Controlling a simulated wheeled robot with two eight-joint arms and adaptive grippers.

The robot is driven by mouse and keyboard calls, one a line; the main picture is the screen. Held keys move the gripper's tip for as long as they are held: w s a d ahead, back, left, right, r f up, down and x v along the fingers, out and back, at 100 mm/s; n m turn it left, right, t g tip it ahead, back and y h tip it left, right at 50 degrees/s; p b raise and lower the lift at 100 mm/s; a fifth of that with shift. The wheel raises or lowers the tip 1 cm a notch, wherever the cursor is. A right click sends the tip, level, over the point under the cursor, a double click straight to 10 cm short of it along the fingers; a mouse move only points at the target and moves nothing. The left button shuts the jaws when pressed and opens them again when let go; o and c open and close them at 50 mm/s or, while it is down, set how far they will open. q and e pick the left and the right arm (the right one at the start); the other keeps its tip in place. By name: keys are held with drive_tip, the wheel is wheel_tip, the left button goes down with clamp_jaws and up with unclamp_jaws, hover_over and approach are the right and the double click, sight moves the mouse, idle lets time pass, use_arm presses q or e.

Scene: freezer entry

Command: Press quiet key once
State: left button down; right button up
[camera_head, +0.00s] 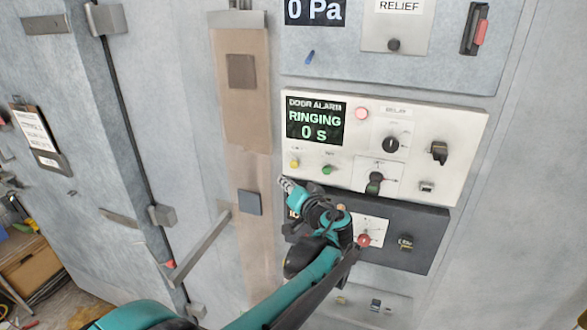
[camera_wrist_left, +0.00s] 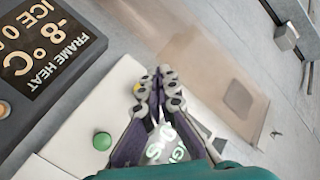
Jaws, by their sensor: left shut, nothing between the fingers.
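The white door alarm panel (camera_head: 450,125) has a display (camera_head: 316,122) reading "DOOR ALARM RINGING 0 S". Below it sit a yellow key (camera_head: 294,163) and a green key (camera_head: 327,170); their small labels are too blurred to read. My left gripper (camera_head: 284,183) is shut and empty, just below and left of the yellow key. In the left wrist view the shut fingertips (camera_wrist_left: 159,82) partly cover the yellow key (camera_wrist_left: 136,88), and the green key (camera_wrist_left: 101,141) is clear to the left. Contact with a key cannot be told. My right gripper is not in view.
The panel also carries a red round lamp or button (camera_head: 362,113), a dark knob (camera_head: 391,145) and switches. A dark frame heat panel (camera_wrist_left: 45,50) lies below it. A tan strip (camera_head: 247,110) and a door handle bar (camera_head: 200,247) are to the left.

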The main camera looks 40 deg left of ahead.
use_arm(q)
drive_tip(key=shift+w+a+b, duration=0.1)
drive_tip(key=shift+w+a, duration=0.15)
drive_tip(key=shift+w, duration=0.5)
drive_tip(key=shift+w+a+b, duration=0.15)
drive_tip(key=shift+w+a, duration=0.1)
drive_tip(key=shift+w, duration=0.55)
drive_tip(key=shift+w+a+b, duration=0.1)
drive_tip(key=shift+w+a, duration=0.15)
drive_tip(key=shift+w, duration=0.5)
drive_tip(key=shift+w, duration=0.1)
drive_tip(key=shift+w+a, duration=0.15)
drive_tip(key=shift+w, duration=0.15)
drive_tip(key=shift+w+a, duration=0.15)
drive_tip(key=shift+w, duration=0.3)
idle(0.4)
drive_tip(key=shift+s, duration=0.15)
drive_tip(key=shift+s+d, duration=0.3)
drive_tip(key=shift+s, duration=0.45)
drive_tip(key=shift+s+d, duration=0.25)
drive_tip(key=shift+s, duration=0.55)
drive_tip(key=shift+s+d, duration=0.25)
drive_tip(key=shift+s, duration=0.55)
drive_tip(key=shift+s+d, duration=0.25)
drive_tip(key=shift+s, duration=0.55)
